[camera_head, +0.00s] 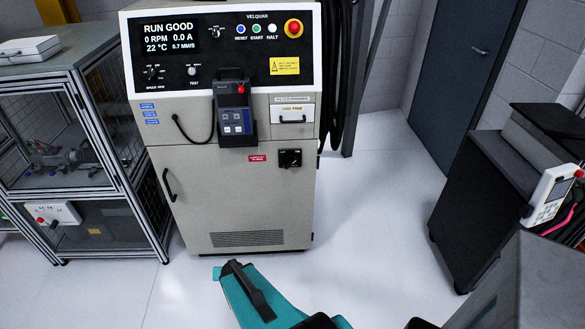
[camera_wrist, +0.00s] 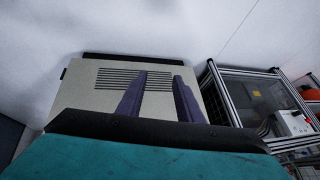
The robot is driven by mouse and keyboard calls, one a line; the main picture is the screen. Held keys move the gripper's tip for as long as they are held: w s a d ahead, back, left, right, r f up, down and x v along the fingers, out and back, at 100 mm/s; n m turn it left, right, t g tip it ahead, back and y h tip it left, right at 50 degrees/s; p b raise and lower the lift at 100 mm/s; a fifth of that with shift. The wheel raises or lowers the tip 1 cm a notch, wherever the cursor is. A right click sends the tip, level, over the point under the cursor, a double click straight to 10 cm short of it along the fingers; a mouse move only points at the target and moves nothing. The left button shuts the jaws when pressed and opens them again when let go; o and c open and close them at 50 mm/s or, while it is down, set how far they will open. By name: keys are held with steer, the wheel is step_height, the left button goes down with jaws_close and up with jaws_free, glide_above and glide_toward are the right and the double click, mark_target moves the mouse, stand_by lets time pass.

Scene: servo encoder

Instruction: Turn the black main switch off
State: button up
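The black main switch (camera_head: 290,158) is a small square rotary switch on the front of the beige control cabinet (camera_head: 240,205), right of a red label. Its exact knob position is too small to tell. It does not show in the wrist view. My gripper (camera_wrist: 160,76) shows two purple fingers spread apart with nothing between them. They are in front of the cabinet's vent grille, low on its front. In the head view my teal arm is at the bottom middle, below and in front of the cabinet, well away from the switch; the fingers cannot be made out there.
A handheld pendant (camera_head: 233,108) with a cable hangs on the cabinet above and left of the switch. A red stop button (camera_head: 293,28) is at the top right. A framed test bench (camera_head: 75,150) stands left, a dark cart (camera_head: 480,195) right. The floor between is clear.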

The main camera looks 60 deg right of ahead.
steer(key=d+r+m+t+h, duration=0.25)
steer(key=d+r, duration=0.35)
steer(key=d, duration=0.5)
steer(key=s+d+r+m+t+h, duration=0.1)
steer(key=s+d+r+m+h, duration=0.2)
steer(key=d+r, duration=0.6)
steer(key=s+d+r+m+t+h, duration=0.2)
steer(key=s+d+r+m+h, duration=0.2)
steer(key=d+r, duration=0.6)
steer(key=s+h, duration=0.1)
steer(key=s, duration=0.1)
steer(key=shift+s+d+h, duration=0.2)
steer(key=shift+s+h, duration=0.1)
steer(key=shift+h, duration=0.05)
steer(key=shift+w+d+f, duration=0.1)
steer(key=shift+f, duration=0.05)
steer(key=b+x, duration=0.5)
steer(key=b, duration=0.6)
steer(key=shift+w+d, duration=0.2)
steer(key=shift+d, duration=0.15)
steer(key=shift+w+d+b, duration=0.15)
steer(key=shift+b, duration=0.35)
